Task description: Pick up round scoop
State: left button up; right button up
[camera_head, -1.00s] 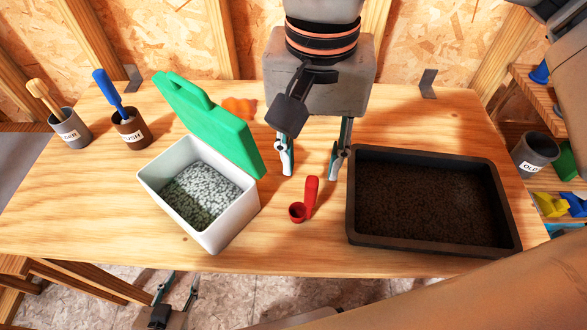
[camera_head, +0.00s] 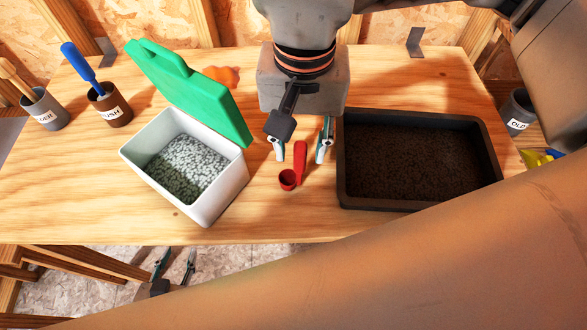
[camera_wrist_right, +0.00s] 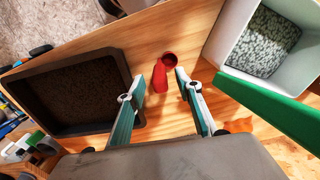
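The red round scoop (camera_head: 300,163) lies on the wooden table between the white box and the black tray. Its round bowl points toward the table's front edge. My right gripper (camera_head: 301,148) is open, with one finger on each side of the scoop's handle. The right wrist view shows the red scoop (camera_wrist_right: 161,74) between the two fingertips (camera_wrist_right: 160,85), with a gap on both sides. I cannot tell how high the fingertips are above the table. My left gripper (camera_head: 177,262) is open and empty, below the table's front edge.
A white box (camera_head: 220,196) of pale granules, its green lid (camera_head: 190,88) tilted up, stands left. A black tray (camera_head: 342,185) of dark soil is close on the right. Two labelled cups, brown (camera_head: 112,112) and grey (camera_head: 46,112), hold tools at the far left.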

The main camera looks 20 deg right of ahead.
jog(key=c, duration=0.9)
pick_arm(q)
jog(key=shift+s+f, duration=0.15)
pick_arm(e)
grip_shut()
pick_arm(q)
jog(key=shift+s, duration=0.15)
pick_arm(e)
jog(key=shift+r, duration=0.15)
